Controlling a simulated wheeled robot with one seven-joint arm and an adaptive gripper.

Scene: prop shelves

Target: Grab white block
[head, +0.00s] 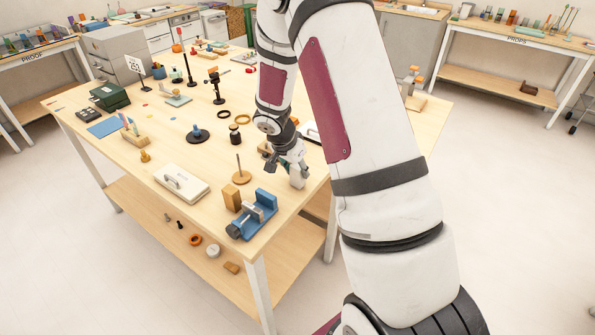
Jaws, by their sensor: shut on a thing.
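The white block (297,177) is at the right edge of the wooden table, below my gripper (294,167). My gripper points down and is shut on the white block. The block looks upright, and its upper part is between the fingers. I cannot tell whether its bottom touches the table top. My arm covers the area to the right of it.
A blue vise (253,215), a wooden block (232,197) and a peg on a round base (241,176) stand close by on the left. A white lidded box (181,184) lies farther left. Many small props cover the table (215,165).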

